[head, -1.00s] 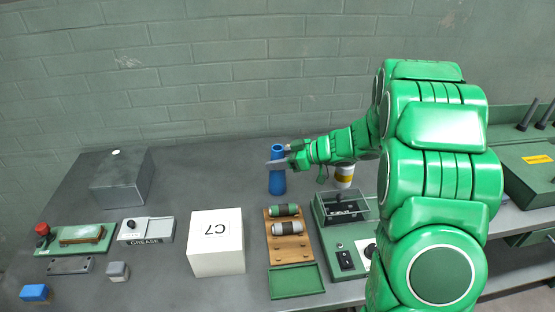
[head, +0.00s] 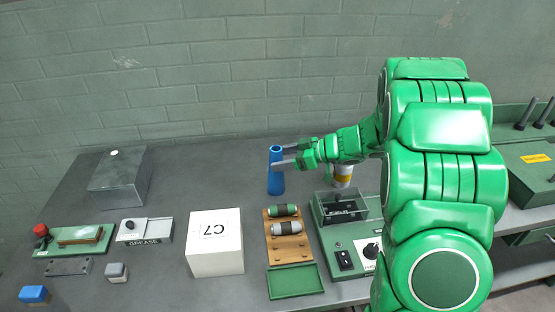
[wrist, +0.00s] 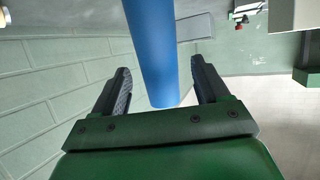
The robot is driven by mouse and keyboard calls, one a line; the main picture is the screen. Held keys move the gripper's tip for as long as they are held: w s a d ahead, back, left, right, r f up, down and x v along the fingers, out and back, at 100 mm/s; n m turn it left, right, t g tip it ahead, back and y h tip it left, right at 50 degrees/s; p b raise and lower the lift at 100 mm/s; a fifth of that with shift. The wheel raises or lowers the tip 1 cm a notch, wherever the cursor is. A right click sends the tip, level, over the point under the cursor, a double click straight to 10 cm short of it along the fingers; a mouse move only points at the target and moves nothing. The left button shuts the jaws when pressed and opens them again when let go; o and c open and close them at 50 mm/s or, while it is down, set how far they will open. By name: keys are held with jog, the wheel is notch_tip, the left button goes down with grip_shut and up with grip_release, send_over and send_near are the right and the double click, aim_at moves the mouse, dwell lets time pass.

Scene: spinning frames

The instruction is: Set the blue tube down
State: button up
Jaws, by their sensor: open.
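The blue tube (head: 276,178) stands upright on the grey table near its back edge, by the wall. In the wrist view the blue tube (wrist: 154,50) lies between the two dark fingers, with a visible gap on each side. My gripper (head: 281,156) comes in from the right at the tube's upper part, its fingers apart. In the wrist view my gripper (wrist: 163,85) is open around the tube and does not appear to grip it.
A wooden rack with green and grey rolls (head: 287,229) stands in front of the tube. A white C7 box (head: 215,243) is at front left. A yellow-banded white cylinder (head: 342,175) and a green device with a clear cover (head: 342,212) stand to the right.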

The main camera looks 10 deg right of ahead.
jog(key=v, duration=0.9)
jog(key=shift+d, duration=0.2)
